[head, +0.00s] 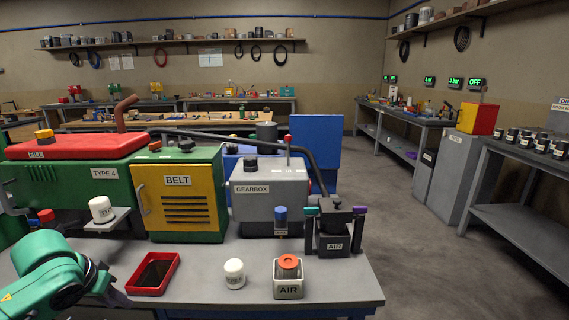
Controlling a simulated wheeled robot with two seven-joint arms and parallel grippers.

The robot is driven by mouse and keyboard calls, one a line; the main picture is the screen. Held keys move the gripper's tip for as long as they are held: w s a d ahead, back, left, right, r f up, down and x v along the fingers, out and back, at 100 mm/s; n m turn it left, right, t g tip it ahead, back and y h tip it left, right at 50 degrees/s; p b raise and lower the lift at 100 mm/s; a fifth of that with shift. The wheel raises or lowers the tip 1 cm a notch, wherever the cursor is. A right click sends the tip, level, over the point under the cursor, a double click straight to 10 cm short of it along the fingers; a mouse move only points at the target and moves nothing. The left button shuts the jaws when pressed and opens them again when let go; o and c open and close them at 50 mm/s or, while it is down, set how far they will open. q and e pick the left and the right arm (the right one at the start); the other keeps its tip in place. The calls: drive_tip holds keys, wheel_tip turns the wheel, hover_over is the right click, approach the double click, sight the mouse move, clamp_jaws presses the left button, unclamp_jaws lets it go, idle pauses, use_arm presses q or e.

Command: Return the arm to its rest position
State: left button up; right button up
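My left arm comes in at the bottom left, over the front of the grey workbench (205,290). Its green links end in a dark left gripper (112,294), low beside the red tray (153,274). The fingers are small and partly hidden, so I cannot tell whether they are open or shut. I see nothing clearly held. My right arm and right gripper are not in view.
A green machine with a yellow BELT door (182,215) and a grey GEARBOX (268,205) stand behind. A white canister (235,273), an AIR container (288,281) and a dark AIR unit (334,232) stand on the bench. Open floor (440,275) lies to the right.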

use_arm(q)
drive_tip(key=w+a+f+n+t+p, duration=0.1)
drive_tip(key=w+a+f, duration=0.3)
drive_tip(key=a+f, duration=0.15)
drive_tip(key=s+a+f+n+y+p, duration=0.1)
drive_tip(key=a+f, duration=0.1)
drive_tip(key=f, duration=0.5)
drive_tip(key=s+a+f+n+p, duration=0.1)
drive_tip(key=s+a+f, duration=0.15)
drive_tip(key=f, duration=0.45)
drive_tip(key=s+f+g+p, duration=0.1)
drive_tip(key=s+f, duration=0.6)
drive_tip(key=f, duration=0.5)
drive_tip(key=s+d+f+m+g+p, duration=0.1)
drive_tip(key=s+d+f+m, duration=0.1)
drive_tip(key=s+d+f, duration=0.3)
drive_tip(key=s+d+f+m+g, duration=0.1)
drive_tip(key=s+d+f, duration=0.5)
drive_tip(key=s, duration=0.8)
drive_tip(key=s+d+f+m+g+h+p, duration=0.1)
drive_tip(key=s+d+f+m, duration=0.2)
drive_tip(key=s+d, duration=0.6)
wheel_tip(320, 180, down, 2)
drive_tip(key=shift+s+d+f+g+p, duration=0.2)
drive_tip(key=shift+s+f+g+p, duration=0.05)
drive_tip(key=shift+s+g+p, duration=0.05)
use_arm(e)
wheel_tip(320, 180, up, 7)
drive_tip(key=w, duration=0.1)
